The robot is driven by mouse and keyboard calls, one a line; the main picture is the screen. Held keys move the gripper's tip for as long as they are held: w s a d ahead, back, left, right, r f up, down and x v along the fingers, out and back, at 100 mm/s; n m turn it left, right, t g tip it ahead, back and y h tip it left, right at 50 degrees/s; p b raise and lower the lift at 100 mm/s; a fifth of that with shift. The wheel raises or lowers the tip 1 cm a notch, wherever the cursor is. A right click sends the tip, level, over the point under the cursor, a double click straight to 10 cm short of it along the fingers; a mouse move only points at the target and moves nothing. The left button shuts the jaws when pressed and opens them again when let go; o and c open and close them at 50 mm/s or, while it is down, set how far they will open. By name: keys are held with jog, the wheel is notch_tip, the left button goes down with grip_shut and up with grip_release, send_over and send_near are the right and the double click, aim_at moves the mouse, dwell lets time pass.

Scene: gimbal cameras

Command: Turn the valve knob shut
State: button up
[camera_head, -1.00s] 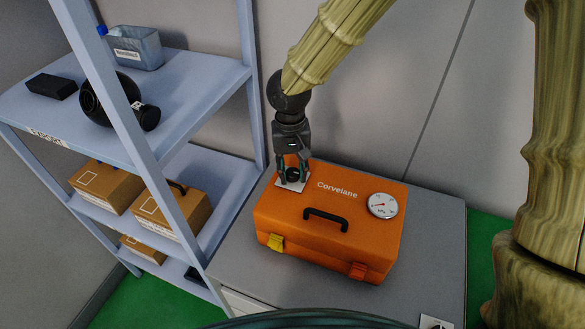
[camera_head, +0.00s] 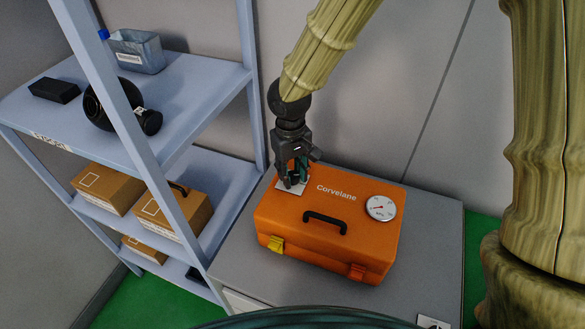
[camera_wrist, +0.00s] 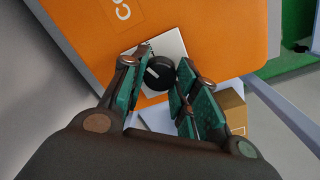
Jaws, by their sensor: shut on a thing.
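The black valve knob (camera_wrist: 158,73) sits on a white square plate (camera_wrist: 170,45) at the upper left corner of the orange case (camera_head: 325,233). A white line on the knob's top shows in the wrist view. My gripper (camera_wrist: 160,80) points down with a finger on each side of the knob, shut on it. In the head view my gripper (camera_head: 293,182) hides most of the knob, and the plate (camera_head: 283,187) shows beneath. A round white gauge (camera_head: 381,207) with a red needle is on the case's right side.
The case has a black handle (camera_head: 325,221), a yellow latch (camera_head: 277,244) and an orange-red latch (camera_head: 357,271). It lies on a grey cabinet (camera_head: 430,235). A blue-grey shelf rack (camera_head: 185,125) with boxes stands close on the left. A wall is behind.

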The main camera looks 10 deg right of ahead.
aim_at(293, 177)
jog(key=n+p, duration=0.3)
jog(key=n, duration=0.4)
jog(key=shift+s, duration=0.1)
jog(key=n+p, duration=0.3)
jog(key=n, duration=0.3)
jog(key=shift+f, duration=0.1)
jog(key=shift+n, duration=0.4)
jog(key=o, duration=1)
jog(key=shift+o, duration=0.2)
jog(key=shift+r, duration=0.6)
notch_tip(293, 177, up, 11)
jog(key=shift+s+f, duration=0.15)
